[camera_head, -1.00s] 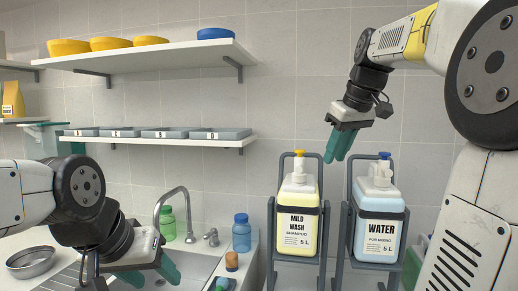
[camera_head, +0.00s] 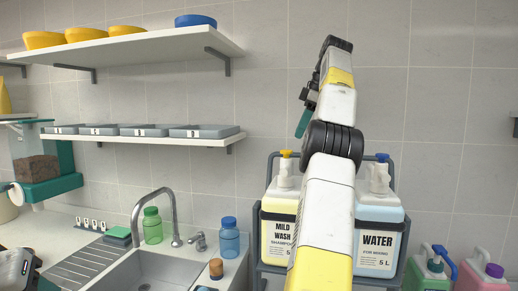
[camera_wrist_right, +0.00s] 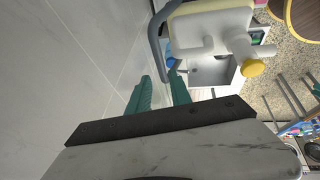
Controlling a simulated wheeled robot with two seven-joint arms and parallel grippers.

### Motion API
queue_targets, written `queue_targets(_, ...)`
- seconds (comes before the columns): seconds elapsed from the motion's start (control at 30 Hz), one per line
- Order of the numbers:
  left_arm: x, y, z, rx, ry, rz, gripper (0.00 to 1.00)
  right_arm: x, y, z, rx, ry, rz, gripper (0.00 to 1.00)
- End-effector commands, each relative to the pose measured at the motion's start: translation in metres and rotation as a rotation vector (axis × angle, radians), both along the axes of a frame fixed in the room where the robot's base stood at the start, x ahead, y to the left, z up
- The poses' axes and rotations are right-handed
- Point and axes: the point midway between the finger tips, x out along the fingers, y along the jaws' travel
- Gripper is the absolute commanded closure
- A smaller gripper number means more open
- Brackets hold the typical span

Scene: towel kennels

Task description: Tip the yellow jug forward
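The yellow jug (camera_head: 279,235), labelled Mild Wash shampoo, stands upright in a grey frame (camera_head: 256,240), with a yellow-topped pump above. My right forearm hides its right side. In the right wrist view the jug's pale top (camera_wrist_right: 205,28) and yellow pump cap (camera_wrist_right: 253,67) show to the upper right of the fingers. My right gripper (camera_head: 304,118) is above the jugs in the head view, apart from them. Its teal fingers stand apart with nothing between them in the right wrist view (camera_wrist_right: 160,88). Part of my left gripper body (camera_head: 18,272) shows at the left edge; its fingers are cut off.
A water jug (camera_head: 378,238) stands right of the yellow jug, in its own frame, partly behind my right arm. A sink with a tap (camera_head: 172,215), a green bottle (camera_head: 152,226) and a blue bottle (camera_head: 229,238) are left. Coloured canisters (camera_head: 480,275) stand right.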

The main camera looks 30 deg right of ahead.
Motion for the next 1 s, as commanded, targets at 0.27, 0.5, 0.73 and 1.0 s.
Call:
queue_targets(0.27, 0.000, 0.000, 0.000, 0.000, 0.000, 0.000, 0.46, 0.006, 0.004, -0.012, 0.000, 0.003, 0.002, 0.75)
queue_targets(0.5, 0.000, 0.000, 0.000, 0.000, 0.000, 0.000, 0.46, 0.014, 0.008, -0.035, 0.003, 0.002, 0.000, 0.75)
queue_targets(0.73, 0.000, 0.000, 0.000, 0.000, 0.000, 0.000, 0.46, 0.025, 0.013, -0.059, 0.002, 0.001, -0.002, 0.75)
queue_targets(1.0, 0.000, 0.000, 0.000, 0.000, 0.000, 0.000, 0.46, 0.029, 0.014, -0.068, 0.001, -0.001, -0.002, 0.75)
